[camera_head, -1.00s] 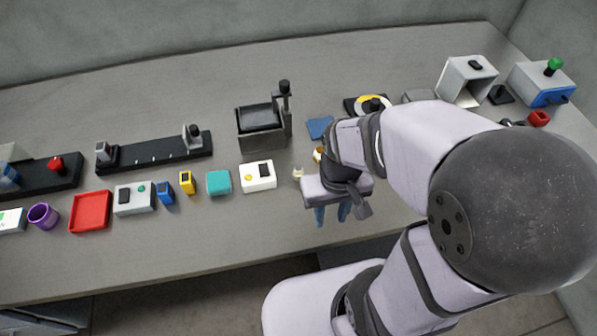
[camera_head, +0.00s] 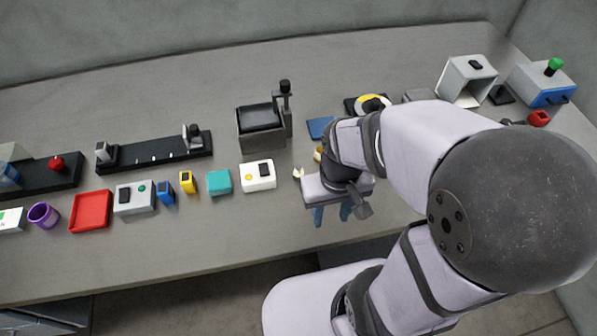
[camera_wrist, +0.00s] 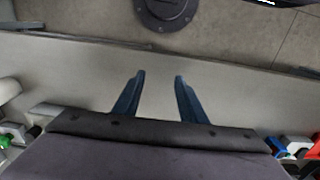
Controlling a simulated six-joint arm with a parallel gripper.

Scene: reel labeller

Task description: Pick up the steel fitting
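I cannot make out a thing that is surely the steel fitting. A small pale piece (camera_head: 298,173) on the table, just left of my gripper in the head view, is too small to identify. A small brass-coloured piece (camera_head: 318,155) is partly covered by my wrist. My gripper (camera_head: 331,214) is over the front part of the table, its blue fingers apart. In the wrist view my gripper (camera_wrist: 160,77) is open, with only bare table between the fingers.
A white box (camera_head: 258,177), a teal block (camera_head: 219,182) and a red tray (camera_head: 90,212) stand to the left. A black-topped grey device (camera_head: 262,125) stands behind. A blue pad (camera_head: 320,128) lies near my wrist. The table's front strip is clear.

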